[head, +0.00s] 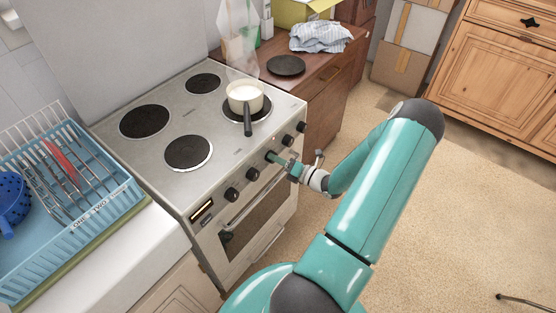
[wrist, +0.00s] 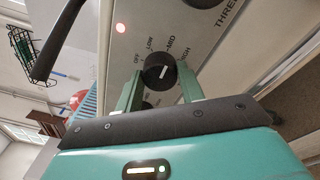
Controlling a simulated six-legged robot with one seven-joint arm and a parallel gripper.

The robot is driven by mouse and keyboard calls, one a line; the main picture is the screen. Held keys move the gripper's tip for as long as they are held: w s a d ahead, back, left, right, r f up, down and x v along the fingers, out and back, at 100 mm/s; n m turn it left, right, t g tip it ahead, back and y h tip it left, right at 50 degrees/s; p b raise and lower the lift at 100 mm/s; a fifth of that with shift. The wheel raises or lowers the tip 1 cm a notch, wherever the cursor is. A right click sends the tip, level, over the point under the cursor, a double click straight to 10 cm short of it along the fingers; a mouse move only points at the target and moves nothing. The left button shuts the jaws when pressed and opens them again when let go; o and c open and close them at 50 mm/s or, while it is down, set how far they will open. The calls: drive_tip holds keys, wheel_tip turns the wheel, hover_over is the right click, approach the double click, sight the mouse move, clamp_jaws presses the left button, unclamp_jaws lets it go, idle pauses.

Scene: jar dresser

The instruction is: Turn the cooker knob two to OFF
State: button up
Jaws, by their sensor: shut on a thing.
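The cooker (head: 222,143) has a row of dark knobs along its front edge. My gripper (head: 275,158) is at a knob near the middle of that row. In the wrist view my gripper (wrist: 160,90) has one green finger on each side of the dark cooker knob (wrist: 158,68) and is shut on it. Labels OFF, LOW, MID and HIGH stand around this knob. Its short white mark appears to lie toward the MID and HIGH side; the exact setting is hard to read. The knob's own number is not visible; the word THREE stands near the knob above it.
A pan of white liquid (head: 245,97) stands on a burner, its dark handle pointing toward the front edge. A red light (wrist: 121,28) glows on the panel. A blue dish rack (head: 95,225) is at left, a wooden cabinet (head: 330,95) at right. Open floor lies right.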

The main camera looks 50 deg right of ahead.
drive_tip(key=shift+n, duration=0.5)
drive_tip(key=n, duration=0.3)
drive_tip(key=shift+r+n, duration=0.1)
drive_tip(key=shift+n, duration=0.2)
drive_tip(key=n, duration=0.4)
drive_tip(key=shift+g, duration=0.3)
drive_tip(key=n, duration=0.4)
drive_tip(key=shift+a+n+h, duration=0.1)
drive_tip(key=shift+n+h, duration=0.2)
drive_tip(key=shift+h, duration=0.1)
drive_tip(key=n, duration=0.3)
drive_tip(key=shift+n+h, duration=0.3)
drive_tip(key=shift+n, duration=0.1)
drive_tip(key=o, duration=1)
drive_tip(key=shift+c, duration=0.2)
drive_tip(key=shift+s, duration=0.1)
drive_tip(key=s+d+r, duration=0.1)
drive_tip(key=s, duration=1.2)
drive_tip(key=shift+s, duration=0.3)
